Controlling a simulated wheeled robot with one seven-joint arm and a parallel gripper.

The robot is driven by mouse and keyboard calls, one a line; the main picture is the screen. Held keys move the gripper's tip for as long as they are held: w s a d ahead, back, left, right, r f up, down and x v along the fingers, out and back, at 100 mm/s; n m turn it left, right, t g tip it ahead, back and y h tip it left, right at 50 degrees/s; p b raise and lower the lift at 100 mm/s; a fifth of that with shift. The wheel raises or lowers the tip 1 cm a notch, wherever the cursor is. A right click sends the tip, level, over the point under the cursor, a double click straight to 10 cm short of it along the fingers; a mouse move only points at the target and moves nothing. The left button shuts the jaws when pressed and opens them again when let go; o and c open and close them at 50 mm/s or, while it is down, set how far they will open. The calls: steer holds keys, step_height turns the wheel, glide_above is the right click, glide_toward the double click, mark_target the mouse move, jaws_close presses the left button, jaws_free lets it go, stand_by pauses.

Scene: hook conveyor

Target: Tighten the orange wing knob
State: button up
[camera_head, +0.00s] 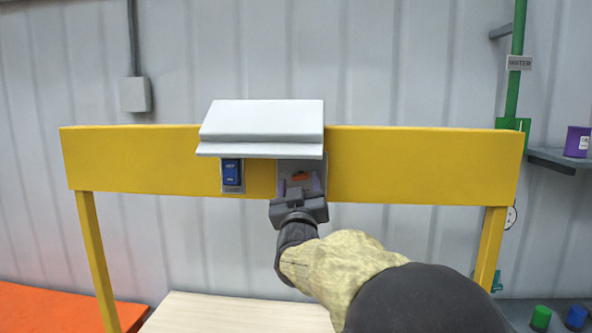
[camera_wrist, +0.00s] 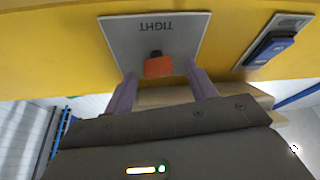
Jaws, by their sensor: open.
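The orange wing knob (camera_wrist: 158,67) sits on a grey plate (camera_wrist: 125,40) marked TIGHT, which appears upside down in the wrist view. In the head view the knob (camera_head: 300,176) shows small under the grey hood, on the yellow beam. My gripper (camera_wrist: 160,80) is open, its two purple fingers apart, one on each side of the knob and a little below it in the wrist view. Whether the fingers touch the plate cannot be told. In the head view my gripper (camera_head: 301,188) points at the plate, and my wrist hides its lower part.
The grey hood (camera_head: 262,125) juts out just above the knob. A blue switch (camera_head: 232,173) is left of the knob on the yellow beam (camera_head: 420,165). A pale wooden table top (camera_head: 235,313) lies below. A shelf with a purple can (camera_head: 577,141) stands at the right.

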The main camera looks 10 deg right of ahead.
steer(key=shift+w+d+r+p, duration=0.2)
steer(key=shift+w+d, duration=0.1)
steer(key=shift+w, duration=0.2)
steer(key=shift+w+d+r+p, duration=0.15)
steer(key=shift+w+d, duration=0.1)
steer(key=shift+w, duration=0.25)
steer(key=shift+s+a, duration=0.1)
steer(key=shift+s+a, duration=0.1)
steer(key=shift+c, duration=0.5)
